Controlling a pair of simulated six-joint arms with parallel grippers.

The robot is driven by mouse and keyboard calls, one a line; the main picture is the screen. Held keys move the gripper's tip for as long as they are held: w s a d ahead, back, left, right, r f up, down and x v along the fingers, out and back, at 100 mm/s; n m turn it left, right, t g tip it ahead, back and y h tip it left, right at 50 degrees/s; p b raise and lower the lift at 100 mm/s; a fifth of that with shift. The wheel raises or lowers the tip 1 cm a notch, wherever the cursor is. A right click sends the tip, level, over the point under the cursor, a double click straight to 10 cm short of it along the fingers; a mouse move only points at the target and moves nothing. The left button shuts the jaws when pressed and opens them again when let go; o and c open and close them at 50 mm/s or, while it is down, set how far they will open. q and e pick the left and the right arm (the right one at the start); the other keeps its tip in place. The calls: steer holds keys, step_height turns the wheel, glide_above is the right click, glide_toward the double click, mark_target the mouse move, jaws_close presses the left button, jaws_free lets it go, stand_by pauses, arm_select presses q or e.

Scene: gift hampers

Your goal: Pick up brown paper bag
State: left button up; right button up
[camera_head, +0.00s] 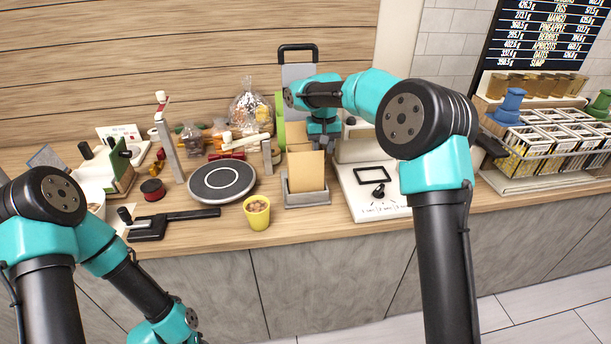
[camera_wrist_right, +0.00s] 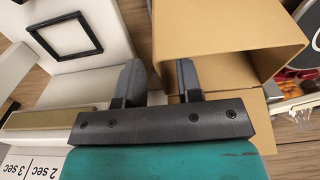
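The brown paper bag (camera_head: 306,172) stands upright with its mouth open in a shallow grey tray (camera_head: 308,199) at the middle of the counter. My right gripper (camera_head: 323,144) is at the bag's right rim in the head view. In the right wrist view the bag (camera_wrist_right: 225,28) fills the upper right, and my right gripper (camera_wrist_right: 158,85) has its fingers apart. One finger shows over the bag's mouth and the other outside it, with the bag's side wall between them. Whether the fingers touch the wall is unclear. My left gripper is outside the head view.
A yellow cup (camera_head: 257,212) and a round dark-topped disc (camera_head: 222,181) stand left of the tray. A white sealer-like device (camera_head: 371,190) stands close on the right. A wire rack of boxes (camera_head: 552,147) is farther right. Clear counter lies in front.

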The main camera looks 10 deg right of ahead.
steer(key=shift+f, duration=0.95)
jaws_close()
